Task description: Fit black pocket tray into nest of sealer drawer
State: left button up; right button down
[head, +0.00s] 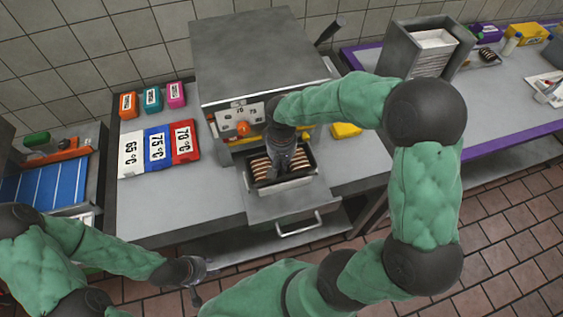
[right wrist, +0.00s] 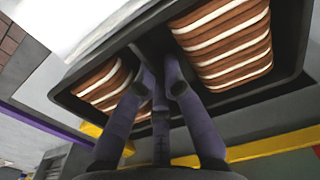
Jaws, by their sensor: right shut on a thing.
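The black pocket tray (head: 312,160) holds brown-and-cream striped sandwiches (right wrist: 225,45) in two pockets. In the head view it is over the pulled-out sealer drawer (head: 285,206) at the front of the grey sealer (head: 252,60). My right gripper (head: 287,168) reaches down from above and is shut on the tray's middle divider; its fingers also show in the right wrist view (right wrist: 160,80). The gripper hides part of the tray and nest. I cannot tell whether the tray sits fully in the nest. My left gripper (head: 197,284) is low at the left, empty, away from the drawer; its finger opening is unclear.
Temperature cards in white, blue and red (head: 158,147) lie left of the sealer, with small coloured boxes (head: 152,100) behind. The drawer handle (head: 299,225) juts over the counter's front edge. A yellow block (head: 346,130) is right of the sealer. A tall metal bin (head: 424,50) stands further right.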

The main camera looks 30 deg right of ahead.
dwell(0.4)
jog(key=c, duration=1.3)
grip_release()
notch_tip(320, 180, up, 12)
